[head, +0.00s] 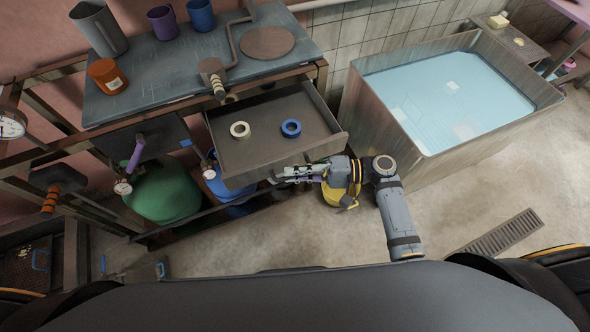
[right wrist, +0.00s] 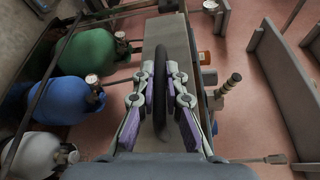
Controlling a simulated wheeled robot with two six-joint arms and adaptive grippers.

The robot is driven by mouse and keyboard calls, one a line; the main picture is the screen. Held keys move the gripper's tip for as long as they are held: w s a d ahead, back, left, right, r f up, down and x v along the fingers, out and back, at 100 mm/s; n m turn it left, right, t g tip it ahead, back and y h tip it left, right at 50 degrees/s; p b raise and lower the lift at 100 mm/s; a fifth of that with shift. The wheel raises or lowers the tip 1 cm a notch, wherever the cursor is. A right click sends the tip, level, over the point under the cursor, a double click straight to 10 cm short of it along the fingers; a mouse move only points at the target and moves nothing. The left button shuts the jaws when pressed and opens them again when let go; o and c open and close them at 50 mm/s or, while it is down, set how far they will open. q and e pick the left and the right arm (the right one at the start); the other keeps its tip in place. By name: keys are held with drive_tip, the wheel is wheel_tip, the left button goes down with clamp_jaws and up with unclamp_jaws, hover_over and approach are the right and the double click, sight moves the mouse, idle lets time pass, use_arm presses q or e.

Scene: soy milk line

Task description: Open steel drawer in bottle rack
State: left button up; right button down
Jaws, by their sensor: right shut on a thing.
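The steel drawer (head: 262,152) stands pulled out from under the dark top of the bottle rack (head: 185,68). A cream tape roll (head: 240,130) and a blue tape roll (head: 291,128) lie in it. My right gripper (head: 284,177) is at the drawer's front, low on its near side. In the right wrist view its fingers (right wrist: 159,70) are shut on the dark drawer handle (right wrist: 160,112), one finger on each side. The drawer's grey front (right wrist: 168,38) shows behind the handle. In the head view my fingers mostly hide the handle. My left gripper is not in view.
A steel water tank (head: 365,120) stands to the right of the drawer. A green gas bottle (head: 163,190) and a blue one (head: 216,184) are below the rack. Mugs and an orange jar (head: 107,76) stand on top. Floor in front (head: 240,248) is clear.

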drive_tip(key=c, duration=1.4)
unclamp_jaws()
drive_tip(key=d+r, duration=0.1)
drive_tip(key=d, duration=1.1)
drive_tip(key=shift+s, duration=0.4)
